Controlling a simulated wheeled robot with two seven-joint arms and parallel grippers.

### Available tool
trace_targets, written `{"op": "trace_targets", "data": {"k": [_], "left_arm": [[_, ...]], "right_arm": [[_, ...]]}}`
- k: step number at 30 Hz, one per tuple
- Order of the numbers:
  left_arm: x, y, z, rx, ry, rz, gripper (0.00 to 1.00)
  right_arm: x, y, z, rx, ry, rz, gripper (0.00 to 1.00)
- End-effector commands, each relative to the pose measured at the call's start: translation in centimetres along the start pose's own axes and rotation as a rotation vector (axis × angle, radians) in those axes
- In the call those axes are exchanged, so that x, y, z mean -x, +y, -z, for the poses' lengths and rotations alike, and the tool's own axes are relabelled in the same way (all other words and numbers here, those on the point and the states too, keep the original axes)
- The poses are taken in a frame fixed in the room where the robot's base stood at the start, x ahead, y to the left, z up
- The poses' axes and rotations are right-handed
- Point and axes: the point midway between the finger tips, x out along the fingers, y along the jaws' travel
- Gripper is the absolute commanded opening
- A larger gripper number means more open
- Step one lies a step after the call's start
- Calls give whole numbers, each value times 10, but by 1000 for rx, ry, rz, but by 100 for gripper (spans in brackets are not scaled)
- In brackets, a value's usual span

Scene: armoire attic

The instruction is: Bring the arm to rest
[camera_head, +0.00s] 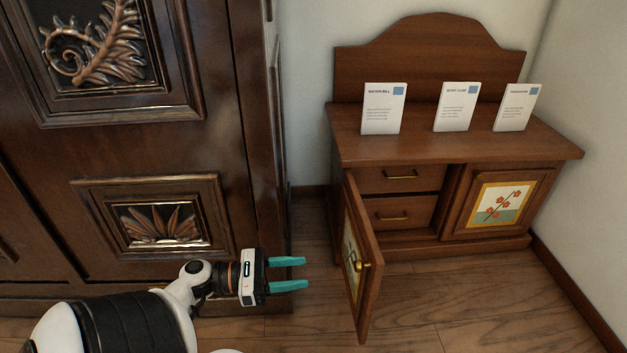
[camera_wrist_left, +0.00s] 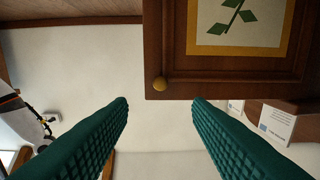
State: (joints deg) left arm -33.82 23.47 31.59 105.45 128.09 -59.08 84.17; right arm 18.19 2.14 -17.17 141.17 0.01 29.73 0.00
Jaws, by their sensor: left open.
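My left gripper (camera_head: 288,273) has teal fingers and sits low, in front of the large dark armoire (camera_head: 60,210). Its fingers are apart with nothing between them, pointing right toward the open left door (camera_head: 362,255) of the small wooden cabinet (camera_head: 455,145). A gap separates the fingertips from the door. My right gripper is not clearly visible in either view.
Several white cards stand on the cabinet top, one a card at left (camera_head: 384,108). Two drawers (camera_head: 400,180) show behind the open door. The right door (camera_head: 500,203) with red flowers is closed. Bare wood floor (camera_head: 480,300) lies in front of the cabinet.

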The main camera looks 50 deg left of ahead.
Motion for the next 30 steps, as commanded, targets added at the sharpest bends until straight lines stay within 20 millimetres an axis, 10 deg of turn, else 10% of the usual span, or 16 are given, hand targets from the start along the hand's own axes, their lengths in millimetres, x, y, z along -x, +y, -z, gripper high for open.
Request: {"op": "trace_targets", "data": {"k": [23,30], "left_arm": [[5,4,-3,-18,-10,-12,45],[-27,76,-44,-391,-183,-260,45]], "right_arm": [[3,-1,5,0,29,5,36],[60,-9,76,11,495,39,36]]}}
